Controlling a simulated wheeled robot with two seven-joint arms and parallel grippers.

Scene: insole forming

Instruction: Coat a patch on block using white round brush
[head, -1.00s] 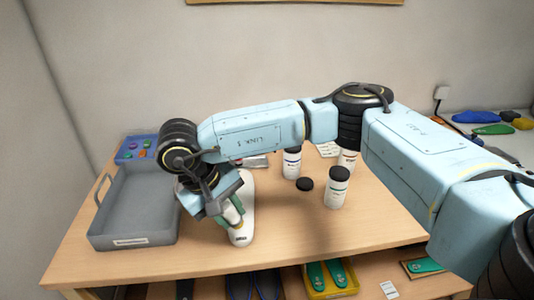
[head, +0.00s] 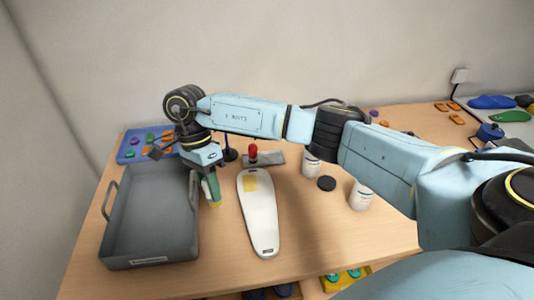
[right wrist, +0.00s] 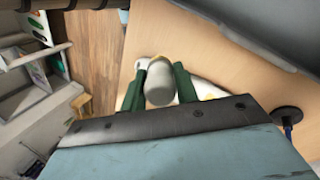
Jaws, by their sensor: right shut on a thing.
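The block (head: 262,222) is a long white sole-shaped form lying on the table in the head view. A yellow patch (head: 250,183) shows on its far part. My right gripper (head: 212,190) is left of the block, between it and the grey tray. It is shut on the white round brush, whose pale rounded handle end (right wrist: 160,82) shows between the green fingers in the right wrist view. In the head view a yellowish tip (head: 214,203) shows below the fingers. Part of the block also shows behind the fingers in the right wrist view (right wrist: 203,88). My left gripper is not in view.
The grey tray (head: 112,225) stands close on the left, with a blue tray (head: 128,151) of coloured pieces behind. A red-knobbed tool (head: 253,150) is behind the block. White jars (head: 361,197) (head: 311,165) and a black lid (head: 326,184) are on the right.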

